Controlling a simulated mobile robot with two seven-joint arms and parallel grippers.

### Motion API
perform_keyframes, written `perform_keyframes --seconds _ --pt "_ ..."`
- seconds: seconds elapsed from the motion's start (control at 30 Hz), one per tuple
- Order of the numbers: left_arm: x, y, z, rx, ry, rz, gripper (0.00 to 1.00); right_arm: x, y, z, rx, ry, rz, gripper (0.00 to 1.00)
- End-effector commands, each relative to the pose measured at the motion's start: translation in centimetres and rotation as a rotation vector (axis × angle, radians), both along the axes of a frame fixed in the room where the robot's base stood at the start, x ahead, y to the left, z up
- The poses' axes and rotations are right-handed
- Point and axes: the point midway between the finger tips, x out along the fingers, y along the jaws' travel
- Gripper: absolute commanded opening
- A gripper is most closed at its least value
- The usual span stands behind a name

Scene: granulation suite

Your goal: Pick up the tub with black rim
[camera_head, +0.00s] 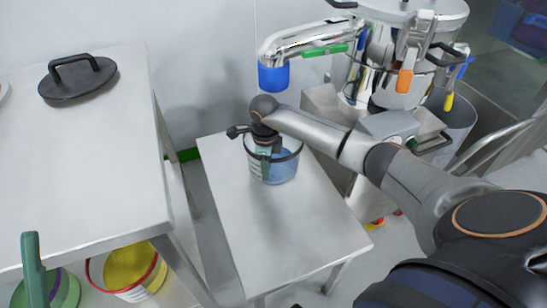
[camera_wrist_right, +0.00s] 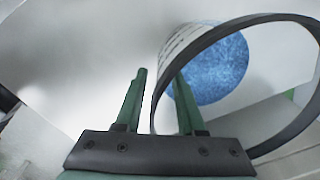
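The tub with the black rim (camera_head: 284,168) stands upright on a small steel table in the head view. It is pale, with printed text on its side and blue contents. In the right wrist view its black rim (camera_wrist_right: 229,36) fills the right side, with the blue contents (camera_wrist_right: 215,75) inside. My right gripper (camera_head: 264,166) is at the tub's left side. In the wrist view its green fingers (camera_wrist_right: 160,85) are apart, with the rim and wall between them, one finger outside and one inside. Contact with the wall cannot be told. My left gripper is not in view.
The small steel table (camera_head: 270,235) is bare in front of the tub. A larger table (camera_head: 95,150) at left holds a black lid (camera_head: 78,78); a red-rimmed tub with yellow contents (camera_head: 130,268) and a green item (camera_head: 62,288) are below. Steel equipment (camera_head: 400,60) stands behind right.

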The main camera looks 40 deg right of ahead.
Motion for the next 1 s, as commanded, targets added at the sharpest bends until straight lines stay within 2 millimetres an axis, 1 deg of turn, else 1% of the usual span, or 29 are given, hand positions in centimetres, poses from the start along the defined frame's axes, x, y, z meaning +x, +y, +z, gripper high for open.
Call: perform_keyframes --seconds 0.1,0.13,0.4,0.47,1.0 --pt "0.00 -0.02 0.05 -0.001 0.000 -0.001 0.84 0.00 0.02 0.05 0.000 0.000 0.000 0.39" --pt "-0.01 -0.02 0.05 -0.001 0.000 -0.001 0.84 0.00 0.02 0.05 0.000 0.000 0.000 0.36" --pt "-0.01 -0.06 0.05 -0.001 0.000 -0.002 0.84 0.00 0.02 0.07 0.000 0.000 0.001 0.06" --pt "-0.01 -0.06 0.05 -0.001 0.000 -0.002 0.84 0.00 0.02 0.08 0.000 0.000 0.001 0.00" --pt "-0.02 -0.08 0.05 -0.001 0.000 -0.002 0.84 0.00 0.01 0.09 0.000 0.000 0.000 0.00"
